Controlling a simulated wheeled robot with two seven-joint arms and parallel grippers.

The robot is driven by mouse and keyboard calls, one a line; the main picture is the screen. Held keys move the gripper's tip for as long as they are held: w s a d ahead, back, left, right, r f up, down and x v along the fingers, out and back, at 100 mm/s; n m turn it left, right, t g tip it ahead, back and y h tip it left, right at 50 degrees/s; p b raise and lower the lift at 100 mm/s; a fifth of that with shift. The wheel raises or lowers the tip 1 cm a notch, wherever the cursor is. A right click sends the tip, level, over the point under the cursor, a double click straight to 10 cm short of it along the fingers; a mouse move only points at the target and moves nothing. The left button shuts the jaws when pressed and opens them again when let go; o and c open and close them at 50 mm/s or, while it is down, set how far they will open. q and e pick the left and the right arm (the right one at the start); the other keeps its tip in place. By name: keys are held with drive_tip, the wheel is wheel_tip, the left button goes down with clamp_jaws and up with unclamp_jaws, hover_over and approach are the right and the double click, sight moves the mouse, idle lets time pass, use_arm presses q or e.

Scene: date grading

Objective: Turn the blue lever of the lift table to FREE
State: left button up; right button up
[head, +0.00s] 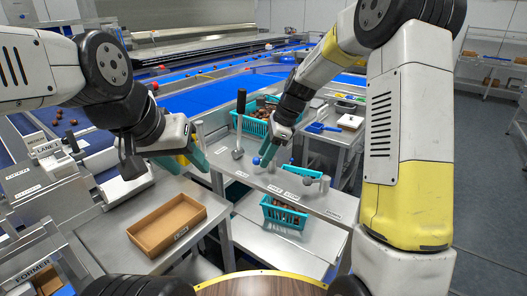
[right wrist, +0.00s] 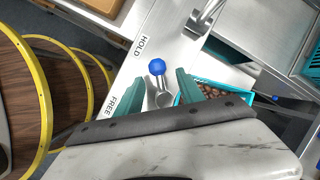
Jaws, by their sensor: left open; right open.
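The blue lever shows in the right wrist view as a blue ball knob (right wrist: 157,67) on a short metal stem, leaning toward the HOLD label (right wrist: 141,46). The FREE label (right wrist: 110,106) lies to the lower left. In the head view the blue knob (head: 256,161) stands above the steel panel of the lift table (head: 222,160). My right gripper (right wrist: 163,80) is open, with one teal finger on each side of the lever; contact cannot be told. In the head view my right gripper (head: 268,153) is just over the knob. My left gripper (head: 188,160) is open and empty.
A brown tray (head: 143,238) lies on the steel table at left. A teal basket of dates (head: 284,213) stands below the panel. A black-handled lever (head: 240,112) and a grey-knobbed lever (head: 307,181) rise nearby. Another teal basket (head: 250,123) stands behind.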

drive_tip(key=shift+a+f, duration=0.2)
drive_tip(key=shift+f, duration=0.25)
clamp_jaws()
